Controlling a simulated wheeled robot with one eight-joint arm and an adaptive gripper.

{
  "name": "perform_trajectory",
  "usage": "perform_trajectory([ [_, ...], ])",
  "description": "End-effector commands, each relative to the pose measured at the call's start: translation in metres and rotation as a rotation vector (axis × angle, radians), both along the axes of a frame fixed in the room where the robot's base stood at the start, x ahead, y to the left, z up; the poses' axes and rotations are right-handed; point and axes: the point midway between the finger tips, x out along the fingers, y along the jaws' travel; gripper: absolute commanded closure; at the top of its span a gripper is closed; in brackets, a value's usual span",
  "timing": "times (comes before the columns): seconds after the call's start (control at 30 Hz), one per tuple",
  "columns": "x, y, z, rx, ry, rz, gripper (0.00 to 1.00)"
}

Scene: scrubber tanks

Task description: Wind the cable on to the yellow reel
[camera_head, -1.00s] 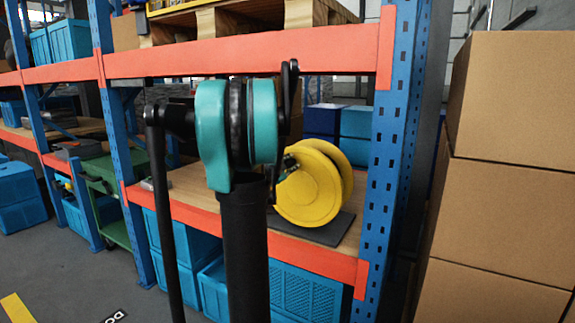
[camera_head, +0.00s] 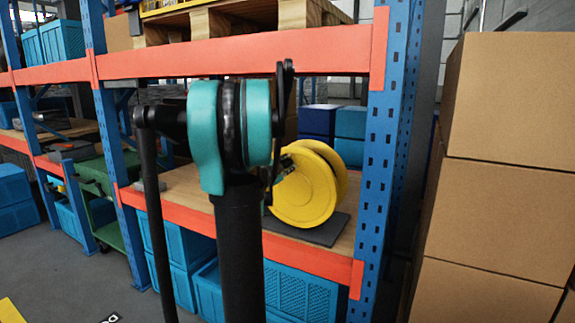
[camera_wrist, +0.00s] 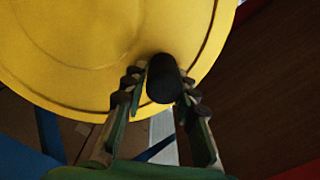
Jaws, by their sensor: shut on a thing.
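The yellow reel (camera_head: 310,190) stands upright on a dark base plate (camera_head: 325,231) on the wooden shelf. In the wrist view the reel's yellow face (camera_wrist: 85,45) fills the upper left, and a black handle (camera_wrist: 164,85) sticks out from it towards the camera. My gripper (camera_wrist: 158,82) is shut on this handle, one finger on each side. In the head view my arm hides most of the gripper, at the reel's left side. I cannot make out the cable in either view.
A blue rack post (camera_head: 381,170) stands just right of the reel, and an orange beam (camera_head: 240,62) crosses above. Blue bins (camera_head: 300,290) sit below the shelf. Stacked cardboard boxes (camera_head: 505,110) stand at the right. A green cart (camera_head: 100,210) is at the left.

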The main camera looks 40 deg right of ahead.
Motion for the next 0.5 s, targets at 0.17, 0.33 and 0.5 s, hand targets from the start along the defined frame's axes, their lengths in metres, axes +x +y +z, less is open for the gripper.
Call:
perform_trajectory([
  [0.17, -0.0055, 0.0007, -0.0048, 0.008, -0.004, -0.007, 1.00],
  [0.33, -0.0054, 0.0008, -0.0049, 0.008, -0.004, -0.007, 1.00],
  [0.5, -0.0049, 0.0009, -0.0047, 0.008, -0.004, -0.005, 0.60],
])
